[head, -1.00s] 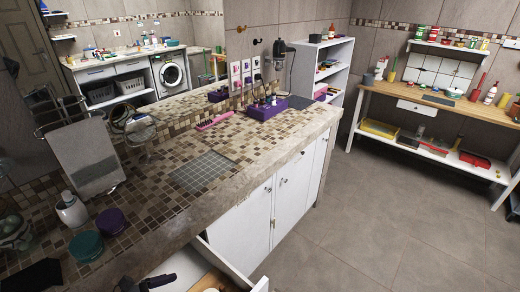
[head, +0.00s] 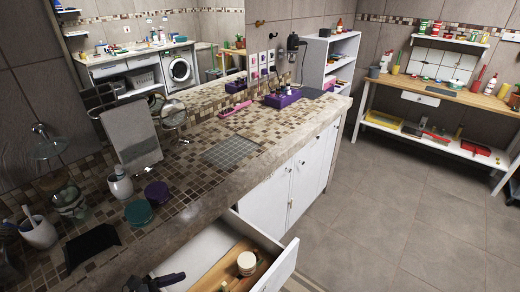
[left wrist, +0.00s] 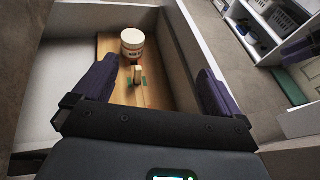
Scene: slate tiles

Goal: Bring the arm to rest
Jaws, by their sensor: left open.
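My right gripper is in neither view.
A wooden workbench (head: 430,92) stands at the far right. The grey floor between is clear.

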